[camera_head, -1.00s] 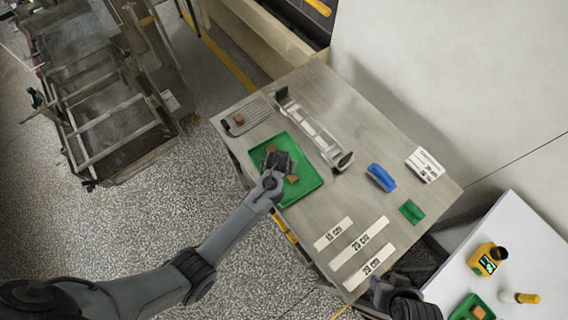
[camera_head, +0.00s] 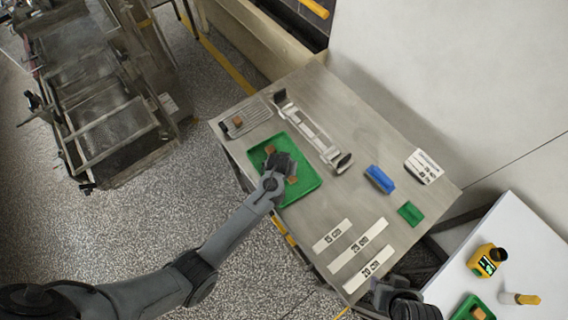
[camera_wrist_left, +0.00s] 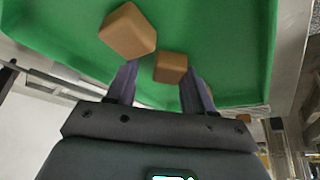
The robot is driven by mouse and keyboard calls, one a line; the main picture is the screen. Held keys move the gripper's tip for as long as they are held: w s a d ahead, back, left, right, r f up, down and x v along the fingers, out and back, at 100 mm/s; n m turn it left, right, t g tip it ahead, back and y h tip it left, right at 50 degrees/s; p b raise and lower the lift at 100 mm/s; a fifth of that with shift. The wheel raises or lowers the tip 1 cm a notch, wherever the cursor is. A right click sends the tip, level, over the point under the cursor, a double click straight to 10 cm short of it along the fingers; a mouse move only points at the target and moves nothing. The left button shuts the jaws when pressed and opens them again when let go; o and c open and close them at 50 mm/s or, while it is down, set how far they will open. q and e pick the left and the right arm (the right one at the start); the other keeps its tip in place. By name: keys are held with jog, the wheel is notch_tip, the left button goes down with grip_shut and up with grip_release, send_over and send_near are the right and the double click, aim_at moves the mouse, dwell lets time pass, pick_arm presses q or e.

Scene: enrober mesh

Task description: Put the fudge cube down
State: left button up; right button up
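My left gripper (camera_head: 282,163) is low over the green tray (camera_head: 309,189). In the left wrist view its fingers (camera_wrist_left: 160,72) are apart. A brown fudge cube (camera_wrist_left: 171,67) lies between and just beyond the fingertips, nearer the right finger, with a clear gap to the left one. A second, larger-looking brown cube (camera_wrist_left: 127,31) is further left on the tray. In the head view one cube (camera_head: 270,149) shows beyond the gripper and another (camera_head: 292,180) shows beside it. My right gripper (camera_head: 382,292) is at the bottom edge, and its fingers are not clear.
A wire rack (camera_head: 252,112) with a brown cube (camera_head: 238,121) stands at the table's far left. A long metal fixture (camera_head: 312,130) lies beside the tray. A blue item (camera_head: 380,179), a green block (camera_head: 410,213) and length-marked strips (camera_head: 347,247) are further right. Bare metal table lies between.

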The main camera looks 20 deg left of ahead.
pick_arm(q)
jog(key=shift+s+a+f, duration=0.25)
jog(key=shift+s+f, duration=0.05)
jog(key=shift+f, duration=0.15)
jog(key=shift+s+a+f, duration=0.25)
jog(key=shift+f, duration=0.15)
jog(key=shift+w+r, duration=0.1)
jog(key=shift+r, duration=0.4)
jog(key=w+p+v, duration=0.1)
jog(key=p+v, duration=0.2)
jog(key=v, duration=1)
jog(key=s+a+r+m, duration=0.2)
jog(key=s+a+r, duration=0.1)
jog(key=s, duration=0.8)
jog(key=s+a+r+m+g+h, duration=0.1)
jog(key=s+a+r+m, duration=0.1)
jog(key=s, duration=0.9)
notch_tip(320, 180, up, 3)
jog(key=shift+s+a+f+g, duration=0.1)
jog(key=shift+s+a+g, duration=0.2)
jog(key=shift+a, duration=0.15)
jog(key=shift+w, duration=0.1)
notch_tip(320, 180, up, 9)
jog(key=p, duration=0.9)
